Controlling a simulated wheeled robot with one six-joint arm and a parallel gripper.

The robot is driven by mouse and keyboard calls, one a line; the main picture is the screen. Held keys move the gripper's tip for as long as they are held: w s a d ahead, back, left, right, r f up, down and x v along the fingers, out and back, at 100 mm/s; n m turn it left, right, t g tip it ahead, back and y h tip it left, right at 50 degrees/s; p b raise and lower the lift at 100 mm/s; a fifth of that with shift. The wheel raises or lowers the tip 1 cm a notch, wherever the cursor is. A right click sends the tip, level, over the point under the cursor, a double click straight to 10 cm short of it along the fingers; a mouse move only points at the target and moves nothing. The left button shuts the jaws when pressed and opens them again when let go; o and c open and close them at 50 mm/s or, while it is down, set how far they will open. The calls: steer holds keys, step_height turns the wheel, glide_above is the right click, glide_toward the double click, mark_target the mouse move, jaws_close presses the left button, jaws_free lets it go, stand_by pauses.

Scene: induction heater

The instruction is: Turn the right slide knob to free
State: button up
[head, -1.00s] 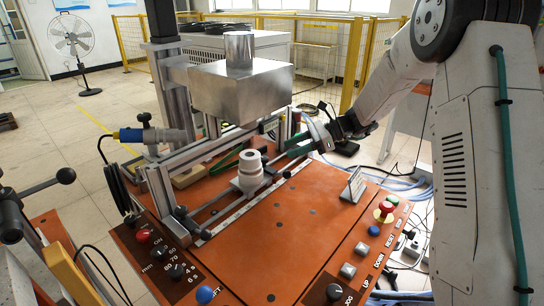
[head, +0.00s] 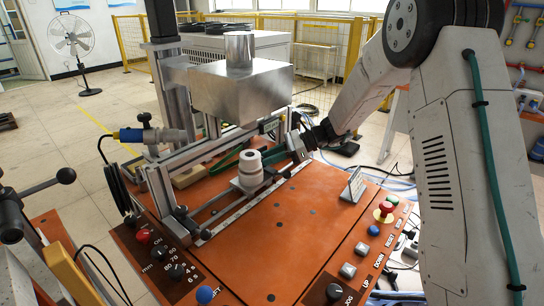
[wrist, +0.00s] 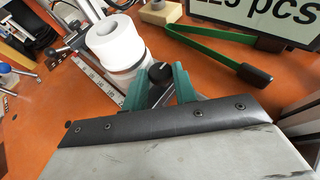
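The right slide knob (wrist: 160,73) is a round black knob on the metal slide rail (wrist: 92,72), seen in the wrist view beside the white ring stack. My gripper (wrist: 158,87) has green fingers, one on each side of the knob. The fingers are apart, with a small gap showing at the left of the knob; contact on the right cannot be told. In the head view my gripper (head: 287,163) is low over the right end of the rail (head: 232,213). The knob's pointer and marking cannot be made out.
A white ring stack (head: 250,168) stands close left of my gripper. A metal block (head: 240,90) hangs above behind it. A green-handled tool (wrist: 215,55) and a sign (wrist: 260,18) are near. The orange panel in front (head: 270,250) is mostly clear.

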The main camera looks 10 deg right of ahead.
steer(key=shift+w+n+g, duration=0.25)
steer(key=shift+n+g, duration=0.55)
steer(key=shift+c, duration=0.4)
steer(key=n+g, duration=0.3)
steer(key=shift+w, duration=0.25)
steer(key=o, duration=0.9)
steer(key=shift+o, duration=0.2)
steer(key=shift+g, duration=0.3)
steer(key=v, duration=0.7)
steer(key=shift+w+d+r, duration=0.1)
steer(key=shift+d+r, duration=0.15)
steer(key=shift+d, duration=0.1)
